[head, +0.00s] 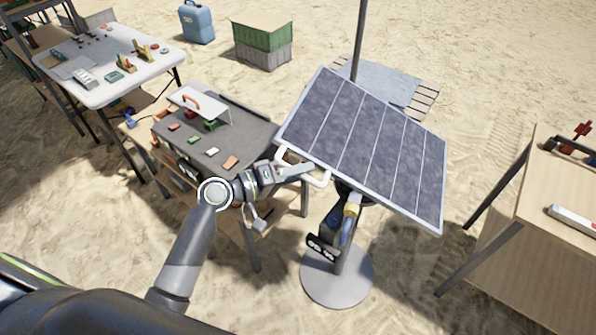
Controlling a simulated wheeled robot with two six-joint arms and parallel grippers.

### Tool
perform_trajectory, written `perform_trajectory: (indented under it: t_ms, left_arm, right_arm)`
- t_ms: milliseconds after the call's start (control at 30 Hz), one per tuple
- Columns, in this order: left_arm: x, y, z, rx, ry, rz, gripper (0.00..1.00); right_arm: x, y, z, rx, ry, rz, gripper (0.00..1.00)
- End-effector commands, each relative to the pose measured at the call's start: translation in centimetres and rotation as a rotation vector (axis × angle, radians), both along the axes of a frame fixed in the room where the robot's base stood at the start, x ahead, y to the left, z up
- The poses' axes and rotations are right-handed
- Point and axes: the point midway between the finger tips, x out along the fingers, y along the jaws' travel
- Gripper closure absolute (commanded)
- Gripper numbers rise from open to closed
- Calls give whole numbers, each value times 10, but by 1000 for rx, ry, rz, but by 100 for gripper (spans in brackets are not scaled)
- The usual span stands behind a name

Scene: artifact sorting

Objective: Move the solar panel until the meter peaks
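The solar panel (365,145), dark blue with a pale frame, is tilted on a post with a round grey base (337,275). A white handle (322,181) sticks out from its lower left edge. My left gripper (303,170) is at this handle, its fingers crossing the bar; whether they are closed on it is too small to tell. A small dark box with white round marks (322,246), possibly the meter, is low on the post; no reading can be made out. My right gripper is not in view.
A grey-topped bench (250,127) with small coloured blocks stands left of the panel, under my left arm. A white table (125,45) is behind it. A wooden table (565,195) stands at the right. Sand is open between panel and right table.

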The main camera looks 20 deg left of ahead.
Motion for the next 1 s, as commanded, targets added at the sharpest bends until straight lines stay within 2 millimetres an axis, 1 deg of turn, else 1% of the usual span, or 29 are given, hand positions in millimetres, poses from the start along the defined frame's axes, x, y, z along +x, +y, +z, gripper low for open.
perform_trajectory:
  t_ms: [233, 367, 700, 1000]
  left_arm:
    - [-1, 2, 0, 1, 1, 0, 64]
    - [-9, 10, -1, 3, 1, 2, 64]
    - [-47, 52, 5, 7, 0, -1, 64]
    - [-75, 81, 11, 7, 1, -1, 64]
  right_arm:
    - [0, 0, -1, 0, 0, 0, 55]
    - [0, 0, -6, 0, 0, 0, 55]
    - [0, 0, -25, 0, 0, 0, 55]
    - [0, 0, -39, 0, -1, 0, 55]
